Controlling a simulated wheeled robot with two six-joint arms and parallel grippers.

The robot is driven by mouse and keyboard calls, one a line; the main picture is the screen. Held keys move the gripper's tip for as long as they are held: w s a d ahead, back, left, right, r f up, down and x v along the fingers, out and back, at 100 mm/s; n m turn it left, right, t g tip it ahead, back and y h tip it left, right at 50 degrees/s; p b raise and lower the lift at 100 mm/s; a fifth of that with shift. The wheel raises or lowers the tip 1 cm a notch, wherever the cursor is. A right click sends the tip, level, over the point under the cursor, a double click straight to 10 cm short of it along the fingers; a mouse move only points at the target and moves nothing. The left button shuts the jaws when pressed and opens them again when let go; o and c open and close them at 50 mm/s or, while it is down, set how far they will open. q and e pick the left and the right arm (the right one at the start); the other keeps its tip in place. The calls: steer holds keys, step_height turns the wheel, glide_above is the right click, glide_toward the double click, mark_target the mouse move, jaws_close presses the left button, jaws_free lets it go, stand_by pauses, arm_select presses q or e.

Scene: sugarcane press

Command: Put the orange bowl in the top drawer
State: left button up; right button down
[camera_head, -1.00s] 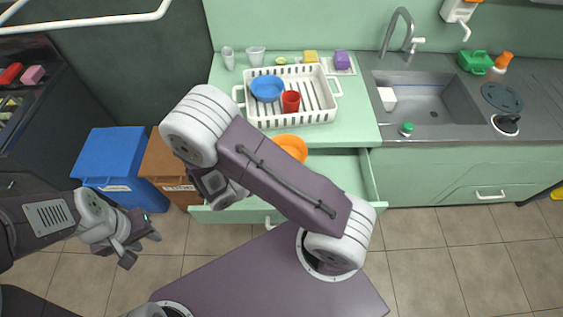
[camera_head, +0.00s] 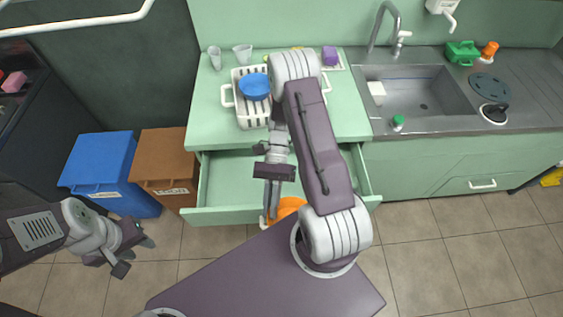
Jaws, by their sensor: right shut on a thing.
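The orange bowl (camera_head: 287,207) shows low by the front edge of the open top drawer (camera_head: 222,180); part of it is hidden behind my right arm. My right gripper (camera_head: 268,219) reaches down at the bowl's left side and is shut on it. I cannot tell whether the bowl hangs above the drawer or touches its front. The visible left part of the drawer floor is bare. My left gripper (camera_head: 136,256) is open and empty, low at the left over the floor, away from the drawer.
A white dish rack (camera_head: 243,110) with a blue bowl (camera_head: 255,86) stands on the green counter, partly behind my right arm. A blue bin (camera_head: 100,165) and a brown bin (camera_head: 163,165) stand left of the drawer. The sink (camera_head: 420,95) is at the right.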

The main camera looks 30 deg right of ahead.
steer(key=w+d+f+m+t+y+b, duration=0.15)
steer(key=w+d+m+t+y, duration=0.25)
steer(key=w+d+m+t, duration=0.8)
steer(key=s+d+f+m+t+h+b, duration=0.2)
steer(key=s+d+f+m+t, duration=0.15)
steer(key=d, duration=0.45)
steer(key=s+d+f+m+t+h+b, duration=0.25)
steer(key=d+m, duration=0.25)
steer(key=d, duration=0.4)
steer(key=shift+t, duration=0.4)
steer(key=x, duration=0.8)
steer(key=a+r+b+x, duration=0.1)
steer(key=x, duration=0.3)
steer(key=shift+w, duration=0.25)
steer(key=x, duration=0.3)
steer(key=shift+s+f+b, duration=0.15)
steer(key=shift+s+b, duration=0.05)
steer(key=shift+b, duration=0.1)
steer(key=shift+w+a+f, duration=0.1)
steer(key=shift+w+f, duration=0.15)
steer(key=shift+w, duration=0.05)
steer(key=shift+s, duration=0.1)
